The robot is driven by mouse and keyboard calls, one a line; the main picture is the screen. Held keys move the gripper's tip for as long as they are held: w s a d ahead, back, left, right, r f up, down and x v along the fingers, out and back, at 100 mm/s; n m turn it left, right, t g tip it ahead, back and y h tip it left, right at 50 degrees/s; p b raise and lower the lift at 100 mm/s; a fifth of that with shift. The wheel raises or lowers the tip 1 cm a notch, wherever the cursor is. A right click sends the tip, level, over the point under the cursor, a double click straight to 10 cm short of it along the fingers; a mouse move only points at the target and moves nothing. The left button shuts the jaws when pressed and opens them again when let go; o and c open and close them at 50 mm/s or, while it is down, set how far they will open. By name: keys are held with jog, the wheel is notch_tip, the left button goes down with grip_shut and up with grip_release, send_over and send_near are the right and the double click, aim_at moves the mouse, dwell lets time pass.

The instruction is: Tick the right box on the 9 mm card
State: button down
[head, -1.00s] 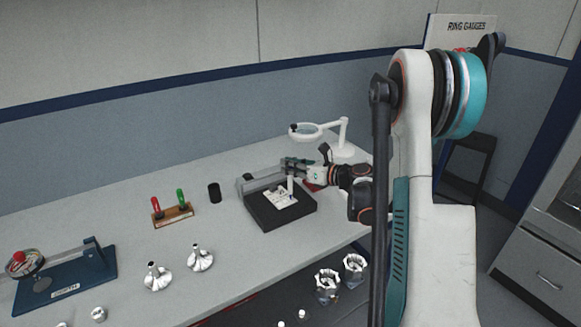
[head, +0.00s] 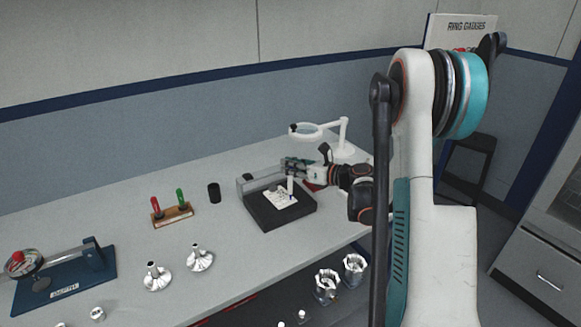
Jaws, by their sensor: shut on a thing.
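A white card (head: 277,200) lies on a dark block (head: 263,217) on the bench. Its print and boxes are too small to read. My gripper (head: 290,168) is above the card's right part, shut on a pale upright marker (head: 290,185). The marker's lower end is at or just above the card; I cannot tell if it touches. A small dark purple mark shows near its lower end. My arm comes in from the right.
A magnifier lamp (head: 342,140) stands behind my gripper. Two metal funnel-shaped parts (head: 200,258) stand at the front. Bench between is clear.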

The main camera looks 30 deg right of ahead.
jog(key=shift+r+p, duration=2)
jog(key=shift+r, duration=1.5)
